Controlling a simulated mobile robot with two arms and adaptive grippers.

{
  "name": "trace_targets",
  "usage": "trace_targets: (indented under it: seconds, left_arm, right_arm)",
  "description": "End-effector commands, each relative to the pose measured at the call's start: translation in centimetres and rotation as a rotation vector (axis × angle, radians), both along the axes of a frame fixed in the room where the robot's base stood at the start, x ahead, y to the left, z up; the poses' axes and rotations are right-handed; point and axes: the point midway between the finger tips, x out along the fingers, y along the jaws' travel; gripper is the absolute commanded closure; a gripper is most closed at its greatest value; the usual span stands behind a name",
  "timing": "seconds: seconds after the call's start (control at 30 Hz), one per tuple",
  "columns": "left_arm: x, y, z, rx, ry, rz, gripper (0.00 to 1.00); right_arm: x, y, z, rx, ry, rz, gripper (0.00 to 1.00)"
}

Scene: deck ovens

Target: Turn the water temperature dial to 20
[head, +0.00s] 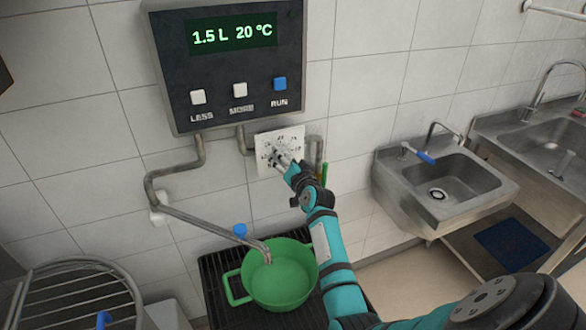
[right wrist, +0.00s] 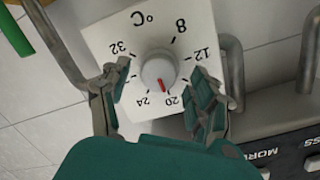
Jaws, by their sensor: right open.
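The white temperature plate (head: 289,140) is on the tiled wall below the dark panel. In the right wrist view, the plate (right wrist: 105,35) appears upside down, marked °C with numbers around a round grey dial (right wrist: 158,70). The dial's red mark points just beside 20, slightly toward 24. My right gripper (right wrist: 160,72) is open, its fingers on either side of the dial with visible gaps. In the head view, my right gripper (head: 284,163) is at the plate and hides part of the dial. The panel display (head: 233,33) reads 1.5 L 20 °C. My left gripper is not in view.
The panel has LESS (head: 198,97), MORE (head: 240,90) and blue RUN (head: 280,84) buttons. Pipes (head: 185,169) run beside the plate. A green pot (head: 279,280) stands under the spout on a dark grate. Steel sinks (head: 440,185) are at right, a wire rack (head: 80,295) at lower left.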

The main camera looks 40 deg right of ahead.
Motion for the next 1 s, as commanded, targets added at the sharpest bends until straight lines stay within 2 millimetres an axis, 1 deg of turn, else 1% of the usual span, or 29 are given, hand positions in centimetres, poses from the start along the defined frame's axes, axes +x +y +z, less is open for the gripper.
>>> trace_targets:
  seconds: [0.03, 0.3, 0.4, 0.5, 0.6, 0.7, 1.0]
  left_arm:
    - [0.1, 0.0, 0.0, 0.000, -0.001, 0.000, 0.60]
    - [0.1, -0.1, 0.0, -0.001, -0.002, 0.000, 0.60]
    - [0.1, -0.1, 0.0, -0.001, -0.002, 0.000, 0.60]
    - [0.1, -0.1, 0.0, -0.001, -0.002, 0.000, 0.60]
    - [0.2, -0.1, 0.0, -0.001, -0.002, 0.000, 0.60]
    - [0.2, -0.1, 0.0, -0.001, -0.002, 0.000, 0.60]
    - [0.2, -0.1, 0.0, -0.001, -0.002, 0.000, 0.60]
  right_arm:
    - [-0.9, 0.2, 0.0, 0.000, 0.001, -0.001, 0.38]
    - [-6.5, 1.5, 0.7, -0.001, 0.001, -0.002, 0.38]
    - [-8.2, 1.9, 1.0, 0.000, 0.000, -0.003, 0.38]
    - [-9.3, 2.2, 1.2, 0.000, -0.001, -0.002, 0.38]
    - [-10.0, 2.3, 1.4, -0.001, -0.002, -0.003, 0.38]
    - [-10.2, 2.4, 1.4, -0.001, -0.002, -0.003, 0.38]
    - [-10.2, 2.4, 1.4, -0.001, -0.002, -0.003, 0.38]
